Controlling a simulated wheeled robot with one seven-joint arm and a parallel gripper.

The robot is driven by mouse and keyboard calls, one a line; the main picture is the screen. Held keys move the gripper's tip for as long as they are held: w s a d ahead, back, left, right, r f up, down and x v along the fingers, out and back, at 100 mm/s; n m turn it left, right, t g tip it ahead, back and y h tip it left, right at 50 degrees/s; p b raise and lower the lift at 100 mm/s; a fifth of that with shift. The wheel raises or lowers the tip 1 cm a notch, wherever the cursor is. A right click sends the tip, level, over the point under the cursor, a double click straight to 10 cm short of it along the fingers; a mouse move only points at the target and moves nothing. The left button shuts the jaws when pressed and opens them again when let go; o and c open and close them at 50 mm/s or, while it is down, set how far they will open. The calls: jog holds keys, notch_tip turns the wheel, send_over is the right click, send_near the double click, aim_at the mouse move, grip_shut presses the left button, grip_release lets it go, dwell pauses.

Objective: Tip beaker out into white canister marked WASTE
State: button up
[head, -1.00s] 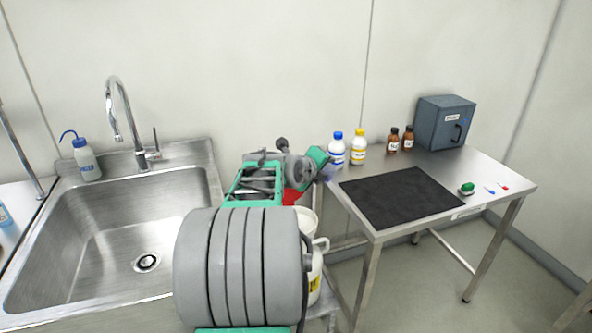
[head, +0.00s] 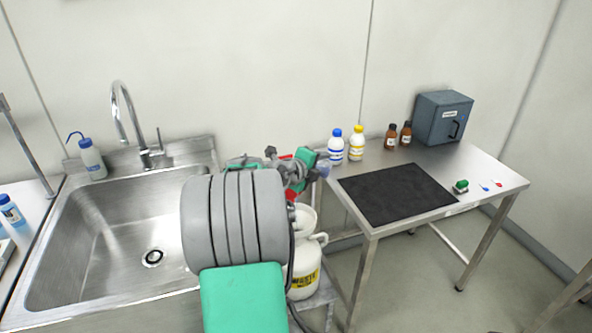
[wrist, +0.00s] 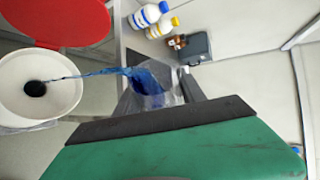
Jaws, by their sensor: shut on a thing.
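The white canister marked WASTE (head: 304,277) stands low between the sink and the steel table, partly hidden by my arm. Its white funnel mouth (wrist: 38,88) with a dark hole shows at the left of the wrist view. My gripper (wrist: 180,102) is shut on the clear beaker (wrist: 150,86), which is tilted over toward the funnel. A stream of blue liquid (wrist: 95,73) runs from the beaker's lip to the funnel's dark hole. Some blue liquid still shows inside the beaker. In the head view the beaker (head: 324,170) is small beside my gripper (head: 315,164).
A red lid (wrist: 60,18) stands raised beside the funnel. The steel table (head: 440,172) at right holds a black mat (head: 396,193), blue- and yellow-capped bottles (head: 336,147), brown bottles (head: 391,138) and a grey box (head: 442,117). The sink (head: 110,235) is at left.

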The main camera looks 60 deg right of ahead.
jog(key=shift+w+a+r+n+g+p, duration=0.1)
jog(key=shift+w+r+n+g+p, duration=0.15)
jog(key=shift+p, duration=0.4)
jog(key=shift+w+r+n+g+p, duration=0.15)
jog(key=shift+w+p, duration=0.2)
jog(key=shift+p, duration=0.25)
jog(key=shift+w+f+b, duration=0.1)
jog(key=shift+f+b, duration=0.2)
jog(key=shift+r, duration=0.15)
jog(key=shift+w+n+g+h+b, duration=0.1)
jog(key=shift+n+g+h+b, duration=0.25)
jog(key=shift+b, duration=0.85)
jog(key=shift+n+b, duration=0.25)
jog(key=shift+b, duration=0.15)
jog(key=shift+w+r+b, duration=0.1)
jog(key=shift+r+b, duration=0.2)
jog(key=shift+r, duration=0.1)
jog(key=shift+n+g+h, duration=0.25)
jog(key=shift+n+g, duration=0.05)
jog(key=shift+g, duration=0.05)
jog(key=shift+w+a+b, duration=0.1)
jog(key=shift+b, duration=0.65)
